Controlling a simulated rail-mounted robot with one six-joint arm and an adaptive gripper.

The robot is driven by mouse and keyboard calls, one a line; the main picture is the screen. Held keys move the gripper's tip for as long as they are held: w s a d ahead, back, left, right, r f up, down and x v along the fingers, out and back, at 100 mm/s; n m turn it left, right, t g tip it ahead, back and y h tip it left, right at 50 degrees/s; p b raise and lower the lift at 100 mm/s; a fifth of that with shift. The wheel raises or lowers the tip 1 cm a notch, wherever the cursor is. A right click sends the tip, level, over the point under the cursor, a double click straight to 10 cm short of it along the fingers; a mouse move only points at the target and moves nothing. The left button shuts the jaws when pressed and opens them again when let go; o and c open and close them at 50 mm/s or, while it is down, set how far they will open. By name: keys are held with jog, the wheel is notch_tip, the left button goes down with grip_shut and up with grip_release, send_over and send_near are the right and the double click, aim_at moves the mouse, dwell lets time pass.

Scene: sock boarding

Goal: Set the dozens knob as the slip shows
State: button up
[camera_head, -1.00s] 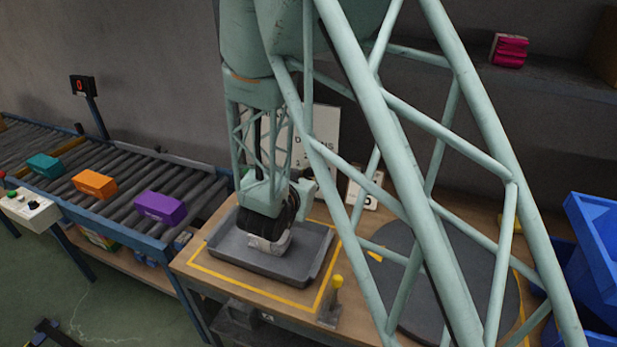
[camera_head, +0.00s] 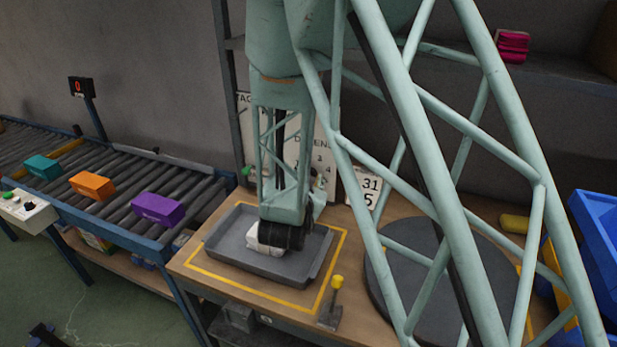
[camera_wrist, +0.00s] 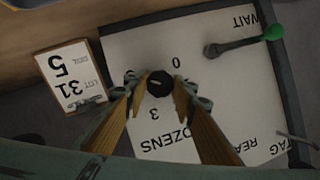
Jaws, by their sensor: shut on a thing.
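The dozens knob (camera_wrist: 159,88) is a small dark round knob on a white panel (camera_wrist: 215,80) in the wrist view. My gripper (camera_wrist: 158,81) has its two fingertips closed on the knob's sides. The panel reads DOZENS, with 0 and 3 legible near the knob, upside down in this view. I cannot tell which number the knob points at. The slip (camera_wrist: 70,77) stands beside the panel and shows LOT 31 and a large 5 by DZN. The slip (camera_head: 364,191) also shows in the head view, where my arm hides the knob and fingertips.
A lever with a green end (camera_wrist: 240,42) sits on the panel near WAIT. A grey tray (camera_head: 222,247) lies in front within a yellow outline. A dark round turntable (camera_head: 405,285) is at the right. Purple (camera_head: 158,208), orange (camera_head: 93,185) and teal (camera_head: 44,166) blocks rest on the conveyor.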

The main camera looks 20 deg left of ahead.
dwell(0.3)
jog(key=o, duration=0.8)
jog(key=shift+o, duration=0.2)
jog(key=shift+s, duration=0.15)
jog(key=v, duration=1.1)
jog(key=shift+s+d, duration=0.2)
jog(key=shift+s, duration=0.15)
jog(key=shift+r, duration=0.15)
jog(key=shift+w+d, duration=0.1)
jog(key=shift+d, duration=0.05)
